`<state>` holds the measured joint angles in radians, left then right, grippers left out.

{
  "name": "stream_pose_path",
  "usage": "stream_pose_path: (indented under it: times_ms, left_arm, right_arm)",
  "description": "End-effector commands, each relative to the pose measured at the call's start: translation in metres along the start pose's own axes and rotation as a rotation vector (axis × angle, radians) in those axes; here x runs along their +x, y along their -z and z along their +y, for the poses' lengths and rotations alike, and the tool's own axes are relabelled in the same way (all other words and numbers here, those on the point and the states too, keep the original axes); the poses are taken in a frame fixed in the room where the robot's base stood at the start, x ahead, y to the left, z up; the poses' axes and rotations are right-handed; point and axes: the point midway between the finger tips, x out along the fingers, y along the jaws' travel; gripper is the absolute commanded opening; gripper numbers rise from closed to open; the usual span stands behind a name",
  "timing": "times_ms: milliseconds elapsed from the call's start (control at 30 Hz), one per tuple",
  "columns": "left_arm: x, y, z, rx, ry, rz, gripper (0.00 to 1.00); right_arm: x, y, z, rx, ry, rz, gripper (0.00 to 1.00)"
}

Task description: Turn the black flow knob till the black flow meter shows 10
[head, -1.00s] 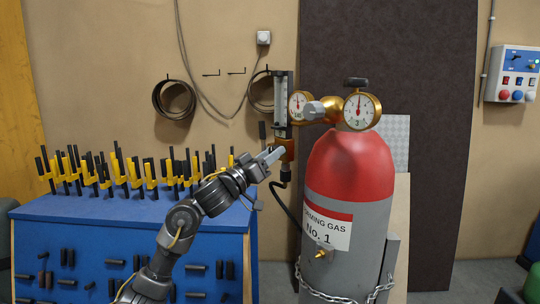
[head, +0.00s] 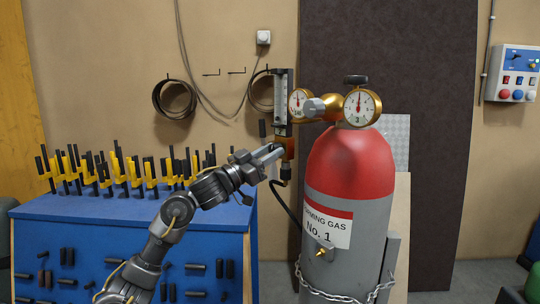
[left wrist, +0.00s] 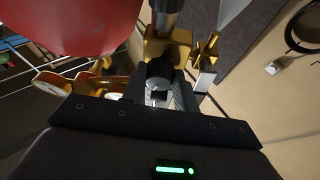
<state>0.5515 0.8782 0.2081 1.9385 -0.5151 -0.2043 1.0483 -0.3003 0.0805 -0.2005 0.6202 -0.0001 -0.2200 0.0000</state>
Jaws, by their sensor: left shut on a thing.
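The black flow meter (head: 281,97) is an upright tube gauge on a brass block (head: 288,146), left of the red-topped gas cylinder. Its scale is too small to read. My left gripper (head: 276,150) reaches in from the left to the front of the brass block. In the left wrist view the dark flow knob (left wrist: 159,69) sits between the fingers of the left gripper (left wrist: 160,92), which are shut on it, with the brass block (left wrist: 168,46) just beyond. In the head view the fingers mostly hide the knob. My right gripper is not in view.
The gas cylinder (head: 350,165) with brass regulator and two round gauges (head: 360,107) stands close to the right of the gripper. A black hose (head: 282,197) hangs below the meter. A blue bench (head: 120,212) with yellow and black clamps (head: 135,172) is at left.

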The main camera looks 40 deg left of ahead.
Motion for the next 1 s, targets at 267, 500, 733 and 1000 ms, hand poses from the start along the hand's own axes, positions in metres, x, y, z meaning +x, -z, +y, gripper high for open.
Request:
stream_pose_path:
  times_ms: [267, 500, 733, 1000]
  left_arm:
    - [0.000, 0.000, -0.002, 0.247, -0.100, -0.011, 0.07]
    - [0.000, 0.002, -0.004, 0.458, -0.186, -0.019, 0.07]
    - [0.001, 0.003, -0.005, 0.648, -0.264, -0.026, 0.07]
    - [0.001, 0.004, -0.005, 0.820, -0.334, -0.031, 0.07]
  right_arm:
    - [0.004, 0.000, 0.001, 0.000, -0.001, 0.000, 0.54]
    - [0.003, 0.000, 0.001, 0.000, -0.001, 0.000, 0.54]
    - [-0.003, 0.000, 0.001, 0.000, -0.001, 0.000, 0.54]
    - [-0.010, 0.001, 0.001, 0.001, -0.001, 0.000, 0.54]
